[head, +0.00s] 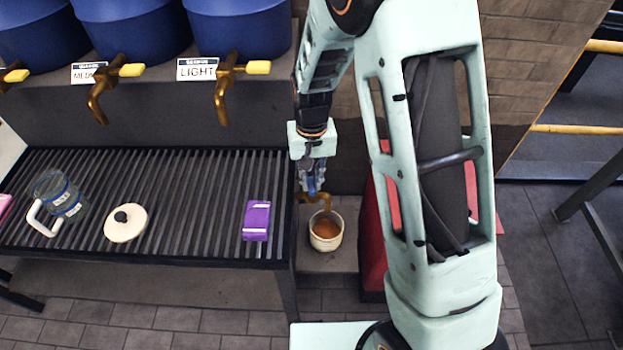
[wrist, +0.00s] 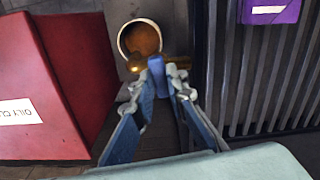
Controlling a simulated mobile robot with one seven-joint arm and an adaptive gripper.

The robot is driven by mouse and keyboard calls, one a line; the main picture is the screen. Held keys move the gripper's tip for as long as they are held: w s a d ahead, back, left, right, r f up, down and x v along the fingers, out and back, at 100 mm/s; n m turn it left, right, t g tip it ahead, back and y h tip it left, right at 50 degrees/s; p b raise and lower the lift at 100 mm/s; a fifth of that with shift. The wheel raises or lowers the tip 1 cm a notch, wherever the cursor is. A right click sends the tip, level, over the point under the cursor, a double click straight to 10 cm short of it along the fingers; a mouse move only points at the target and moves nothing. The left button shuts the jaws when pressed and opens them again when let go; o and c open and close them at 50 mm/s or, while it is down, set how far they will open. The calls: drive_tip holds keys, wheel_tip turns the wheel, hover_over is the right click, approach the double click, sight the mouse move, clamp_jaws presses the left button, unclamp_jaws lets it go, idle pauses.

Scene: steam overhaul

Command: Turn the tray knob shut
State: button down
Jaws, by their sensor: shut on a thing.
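A brass tap (head: 314,197) sticks out at the right end of the slatted tray (head: 160,200), above a white cup (head: 326,243). My gripper (head: 314,188) points down over the tap and is shut on its knob, the tray knob. The knob is mostly hidden by the fingers. In the wrist view the fingertips (wrist: 166,76) meet at the brass tap (wrist: 181,61). The cup (wrist: 139,40) lies just beyond them and holds brown liquid. I cannot tell whether liquid is running from the tap or how far the knob is turned.
A red bin (wrist: 60,80) marked "OILY" stands close beside my gripper. On the tray are a purple box (head: 256,221), a round cream lid (head: 125,223) and a glass jug (head: 58,195). Blue drums (head: 240,25) with brass taps stand on the shelf behind.

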sight(311, 183)
drive_tip(key=shift+m, duration=0.8)
drive_tip(key=c, duration=1.9)
unclamp_jaws()
drive_tip(key=shift+c, duration=0.2)
wheel_tip(311, 183, up, 12)
